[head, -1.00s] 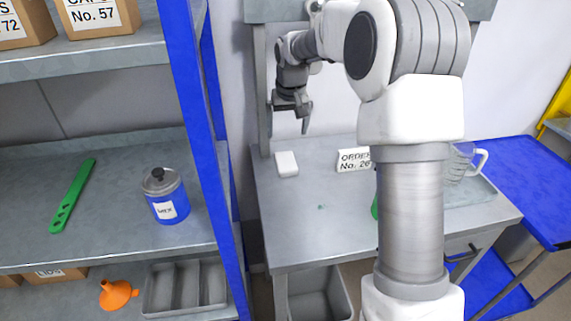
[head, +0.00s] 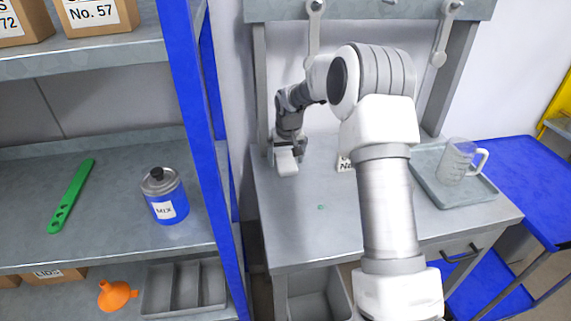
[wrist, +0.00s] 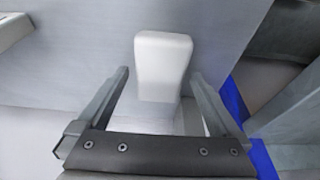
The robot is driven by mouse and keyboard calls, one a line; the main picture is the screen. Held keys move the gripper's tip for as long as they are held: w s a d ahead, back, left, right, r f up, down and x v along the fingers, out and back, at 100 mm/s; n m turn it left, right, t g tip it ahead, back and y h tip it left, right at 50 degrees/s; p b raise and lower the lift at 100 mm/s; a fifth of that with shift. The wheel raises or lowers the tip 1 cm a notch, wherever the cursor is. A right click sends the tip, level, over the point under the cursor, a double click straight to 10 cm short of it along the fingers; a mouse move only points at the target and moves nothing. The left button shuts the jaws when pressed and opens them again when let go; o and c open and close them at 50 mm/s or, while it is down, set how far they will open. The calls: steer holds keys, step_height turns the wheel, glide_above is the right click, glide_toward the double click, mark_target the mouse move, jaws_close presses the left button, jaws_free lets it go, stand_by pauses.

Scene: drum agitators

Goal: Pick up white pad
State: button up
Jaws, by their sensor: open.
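The white pad (head: 286,164) lies on the grey workbench at its back left. It is a small block with rounded corners, and it also shows in the wrist view (wrist: 162,58). My gripper (head: 287,150) is low over the bench at the pad's far side. In the wrist view my gripper (wrist: 160,82) is open, with one finger on each side of the pad's near part. A gap shows between the pad and each finger. The pad's far part extends beyond the fingertips. Whether the fingers touch the bench cannot be told.
A tray (head: 425,178) with a clear jug (head: 456,160) is at the bench's right. A blue shelf post (head: 205,150) rises left of the bench. The bench front (head: 305,225) is mostly clear.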

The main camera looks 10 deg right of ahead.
mark_target(290, 162)
steer(key=c, duration=1.4)
steer(key=shift+r, duration=0.6)
steer(key=r, duration=0.1)
steer(key=d+r, duration=0.1)
steer(key=r, duration=0.1)
steer(key=shift+s+r, duration=0.2)
steer(key=shift+r, duration=0.1)
steer(key=s+d+r, duration=0.5)
steer(key=d+r, duration=0.1)
steer(key=d, duration=0.3)
steer(key=shift+s, duration=0.3)
steer(key=shift+r, duration=0.1)
steer(key=o, duration=1)
steer(key=shift+c, duration=0.2)
steer(key=c, duration=0.7)
steer(key=shift+s, duration=0.1)
